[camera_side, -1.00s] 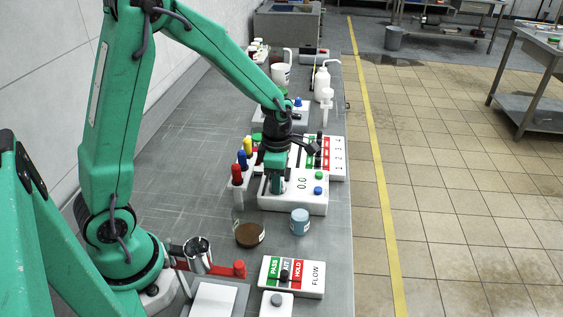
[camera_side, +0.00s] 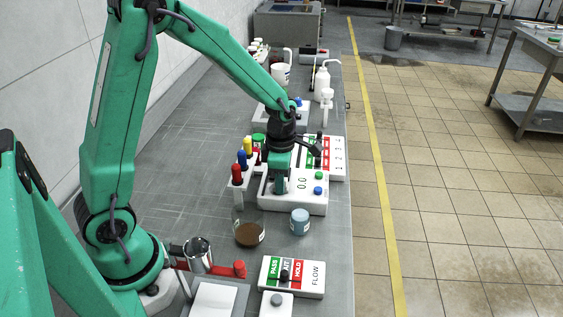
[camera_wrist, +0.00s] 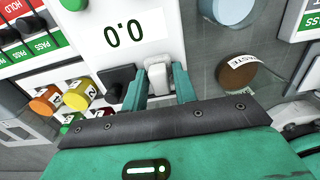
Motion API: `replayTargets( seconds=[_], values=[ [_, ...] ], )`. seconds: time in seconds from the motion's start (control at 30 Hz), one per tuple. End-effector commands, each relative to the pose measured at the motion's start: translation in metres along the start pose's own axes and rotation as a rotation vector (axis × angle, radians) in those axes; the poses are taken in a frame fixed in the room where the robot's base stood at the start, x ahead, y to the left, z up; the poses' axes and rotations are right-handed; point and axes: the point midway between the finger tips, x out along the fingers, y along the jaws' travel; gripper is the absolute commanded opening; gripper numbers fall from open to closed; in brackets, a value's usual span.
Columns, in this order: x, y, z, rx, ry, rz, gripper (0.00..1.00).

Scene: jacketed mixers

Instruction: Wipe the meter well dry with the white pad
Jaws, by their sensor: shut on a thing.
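The white meter (camera_side: 305,203) lies on the bench with its display reading 0.0; its display face also shows in the wrist view (camera_wrist: 128,32). My gripper (camera_wrist: 160,84) is shut on the small white pad (camera_wrist: 158,73), which shows between its two teal fingers. In the side view my gripper (camera_side: 281,187) points down at the left part of the meter. The pad is hidden there behind the fingers. The meter's well is not clearly visible, and I cannot tell whether the pad touches it.
A WASTE jar (camera_wrist: 238,74) with brown contents and a blue-lidded jar (camera_side: 300,221) stand near the meter. A rack of coloured-capped items (camera_side: 240,172) stands close to its left. A FLOW panel (camera_side: 292,277) lies nearer the camera. The bench left of the rack is clear.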

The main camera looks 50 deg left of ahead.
Motion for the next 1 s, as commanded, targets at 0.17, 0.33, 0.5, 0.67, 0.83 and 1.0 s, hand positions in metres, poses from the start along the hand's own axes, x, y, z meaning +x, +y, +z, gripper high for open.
replayTargets(
  seconds=[0.17, 0.33, 0.5, 0.67, 0.83, 1.0],
  values=[
    [0.001, 0.0, -0.006, -0.002, 0.0, 0.0, 0.1],
    [0.001, 0.0, -0.012, -0.001, 0.0, 0.0, 0.1],
    [0.002, -0.001, -0.018, -0.001, 0.002, -0.002, 0.1],
    [0.003, -0.001, -0.021, -0.001, 0.003, -0.004, 0.1],
    [0.004, -0.002, -0.021, -0.001, 0.005, -0.006, 0.1],
    [0.004, -0.002, -0.018, 0.0, 0.005, -0.006, 0.1]
  ],
)
